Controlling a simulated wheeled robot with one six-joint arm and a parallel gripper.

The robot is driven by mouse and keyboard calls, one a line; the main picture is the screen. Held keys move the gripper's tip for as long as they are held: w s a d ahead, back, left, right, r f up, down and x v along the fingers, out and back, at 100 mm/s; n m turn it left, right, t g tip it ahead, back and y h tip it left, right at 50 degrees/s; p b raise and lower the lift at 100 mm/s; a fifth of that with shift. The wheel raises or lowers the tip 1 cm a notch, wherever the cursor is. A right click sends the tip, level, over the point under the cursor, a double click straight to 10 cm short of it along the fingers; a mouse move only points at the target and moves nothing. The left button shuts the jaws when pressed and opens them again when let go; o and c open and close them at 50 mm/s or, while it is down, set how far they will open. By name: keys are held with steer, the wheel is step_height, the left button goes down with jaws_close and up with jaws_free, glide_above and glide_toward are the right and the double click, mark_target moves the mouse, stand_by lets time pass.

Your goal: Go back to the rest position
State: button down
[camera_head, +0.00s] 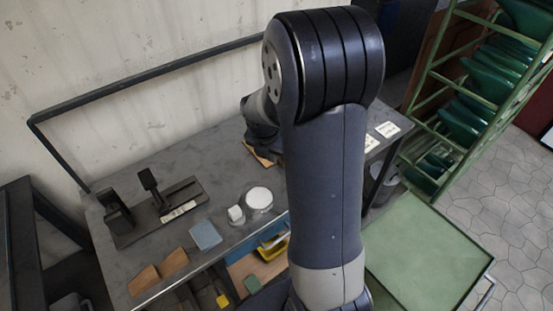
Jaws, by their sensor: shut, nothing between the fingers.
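My arm rises through the middle of the head view and bends at a large dark joint near the top. Part of my wrist shows left of the arm, low over the grey workbench (145,169). My gripper itself is not visible; the arm hides that area. A tan piece (258,154) lies on the bench just below my wrist, partly hidden.
On the bench stand a black fixture (190,194), a blue block (205,235), a round white-topped container (259,198), a small white roll (235,213) and tan wedges (174,262). A green rack (424,85) and green-topped cart (425,250) stand right.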

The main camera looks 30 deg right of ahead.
steer(key=v, duration=0.5)
steer(key=shift+s+r, duration=0.15)
